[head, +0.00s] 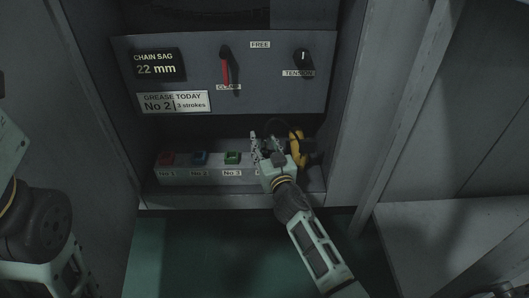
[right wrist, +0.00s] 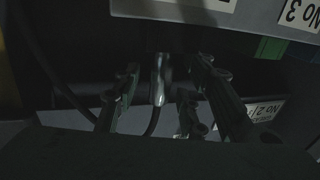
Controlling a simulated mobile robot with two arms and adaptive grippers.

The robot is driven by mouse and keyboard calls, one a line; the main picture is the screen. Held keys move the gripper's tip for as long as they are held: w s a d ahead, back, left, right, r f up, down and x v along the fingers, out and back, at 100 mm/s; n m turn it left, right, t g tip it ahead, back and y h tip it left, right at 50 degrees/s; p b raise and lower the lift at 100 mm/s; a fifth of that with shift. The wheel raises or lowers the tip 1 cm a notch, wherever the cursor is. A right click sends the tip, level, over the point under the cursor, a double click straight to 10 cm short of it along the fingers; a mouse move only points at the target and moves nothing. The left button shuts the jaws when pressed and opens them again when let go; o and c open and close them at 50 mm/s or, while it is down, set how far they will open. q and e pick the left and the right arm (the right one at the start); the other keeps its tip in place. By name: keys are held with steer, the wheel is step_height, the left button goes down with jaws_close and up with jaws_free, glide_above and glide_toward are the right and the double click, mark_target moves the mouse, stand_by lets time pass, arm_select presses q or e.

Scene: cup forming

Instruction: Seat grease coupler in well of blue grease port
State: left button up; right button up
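The blue grease port (head: 199,158) is the middle of three coloured ports on the shelf block, above the label No 2. My right gripper (head: 268,143) is at the right end of the block, beyond the green port and beside a yellow item. In the right wrist view its dark fingers (right wrist: 165,85) stand apart. A silver piece that looks like the grease coupler (right wrist: 158,80) is between them, with visible gaps on both sides. A thin dark hose curves below it. The coupler cannot be made out in the head view. My left gripper is out of view; only its arm shows.
The red port (head: 167,159) and green port (head: 232,158) flank the blue one. The yellow item (head: 297,141) stands at the right wall. Above are a red lever (head: 225,68), a tension knob (head: 302,57) and a sign (head: 174,102) reading No 2, 3 strokes. Cabinet walls close both sides.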

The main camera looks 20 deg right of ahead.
jaws_close()
stand_by(0.3)
stand_by(0.3)
